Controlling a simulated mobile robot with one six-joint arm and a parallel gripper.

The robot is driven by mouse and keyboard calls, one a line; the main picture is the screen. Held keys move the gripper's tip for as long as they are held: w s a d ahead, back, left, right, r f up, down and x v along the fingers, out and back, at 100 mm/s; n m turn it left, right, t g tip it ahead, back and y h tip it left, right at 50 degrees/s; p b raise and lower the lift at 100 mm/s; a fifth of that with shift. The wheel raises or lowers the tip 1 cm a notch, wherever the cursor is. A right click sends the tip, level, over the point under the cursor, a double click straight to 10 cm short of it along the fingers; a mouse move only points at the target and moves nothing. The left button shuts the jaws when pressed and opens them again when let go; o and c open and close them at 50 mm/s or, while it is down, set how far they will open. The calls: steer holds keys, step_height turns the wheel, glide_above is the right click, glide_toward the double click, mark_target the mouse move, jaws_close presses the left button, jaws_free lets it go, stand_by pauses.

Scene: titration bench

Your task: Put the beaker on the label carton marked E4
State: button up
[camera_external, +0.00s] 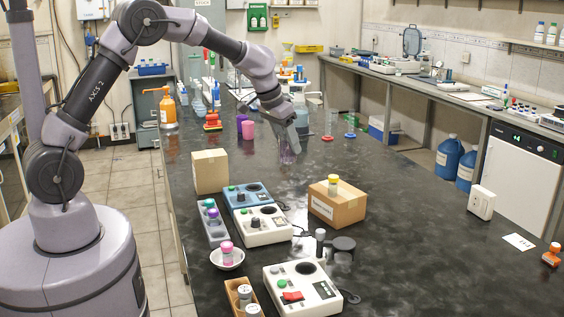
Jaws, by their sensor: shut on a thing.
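My gripper (289,143) is over the far middle of the black bench, pointing down. It is shut on a small clear, purple-tinted vessel (288,157), which looks like the beaker; its lower end is close to the bench top, and I cannot tell if it touches. A brown carton (350,212) with a small label stands nearer, right of the middle, with a yellow-capped vial (333,183) on top. A plain tan carton (210,172) stands to the left. The marking E4 cannot be read on either carton.
Another white instrument (302,290), a white dish (227,259) and dark cylinders (320,242) are nearer. The bench's right side is mostly clear.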

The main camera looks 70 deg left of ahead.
steer(key=s+a+r+n+g+y+p, duration=0.1)
steer(key=s+a+n, duration=0.2)
steer(key=s+a, duration=0.8)
steer(key=s+a+n+y+p, duration=0.1)
steer(key=s+a+n, duration=0.15)
steer(key=s, duration=1.55)
steer(key=b, duration=0.1)
glide_above(209, 154)
steer(key=shift+a+f, duration=0.15)
steer(key=shift+f, duration=0.55)
step_height(209, 154, down, 4)
steer(key=shift+r+b, duration=0.25)
steer(key=shift+b, duration=0.4)
steer(key=shift+f, duration=0.15)
steer(key=o, duration=1.4)
